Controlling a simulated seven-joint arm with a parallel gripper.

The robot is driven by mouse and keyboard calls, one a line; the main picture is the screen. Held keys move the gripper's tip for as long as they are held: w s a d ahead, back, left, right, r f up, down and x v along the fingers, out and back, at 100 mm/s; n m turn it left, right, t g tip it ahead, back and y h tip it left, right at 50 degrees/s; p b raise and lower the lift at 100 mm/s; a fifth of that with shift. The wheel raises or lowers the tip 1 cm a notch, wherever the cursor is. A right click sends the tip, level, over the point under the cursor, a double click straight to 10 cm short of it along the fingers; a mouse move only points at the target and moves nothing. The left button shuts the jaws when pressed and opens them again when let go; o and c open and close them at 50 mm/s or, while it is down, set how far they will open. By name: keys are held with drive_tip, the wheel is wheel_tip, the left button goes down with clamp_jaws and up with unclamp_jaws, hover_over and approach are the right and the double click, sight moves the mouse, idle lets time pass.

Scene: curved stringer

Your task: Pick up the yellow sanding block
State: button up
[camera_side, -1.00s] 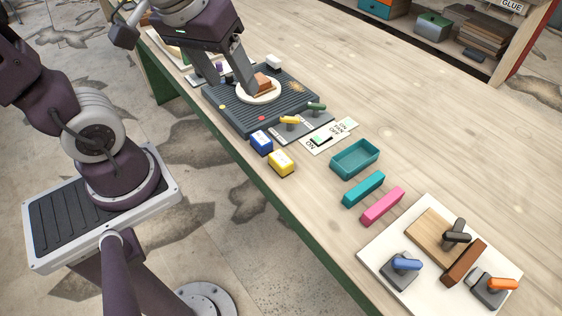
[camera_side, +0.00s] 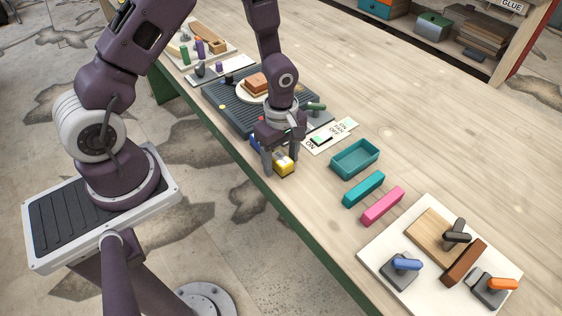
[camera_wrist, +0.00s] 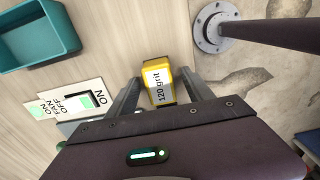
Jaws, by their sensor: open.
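The yellow sanding block (camera_side: 284,166) sits on the wooden bench near its front edge. In the wrist view the yellow block (camera_wrist: 157,81) shows a white label reading "120 grit" and lies between my two fingers. My gripper (camera_side: 281,165) is open and points down, with a finger on either side of the block. It also shows in the wrist view (camera_wrist: 162,85). I cannot tell whether the fingers touch the block. The blue block (camera_side: 255,143) beside it is mostly hidden behind my gripper.
A teal tray (camera_side: 355,157), a teal bar (camera_side: 363,189) and a pink bar (camera_side: 383,206) lie to the right. A fan switch card (camera_side: 331,136) is close by. A dark grooved platform (camera_side: 225,104) with a round disc is behind. The bench's front edge is close.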

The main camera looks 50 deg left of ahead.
sight(281, 158)
clamp_jaws()
idle(0.3)
wheel_tip(281, 158, up, 10)
idle(0.4)
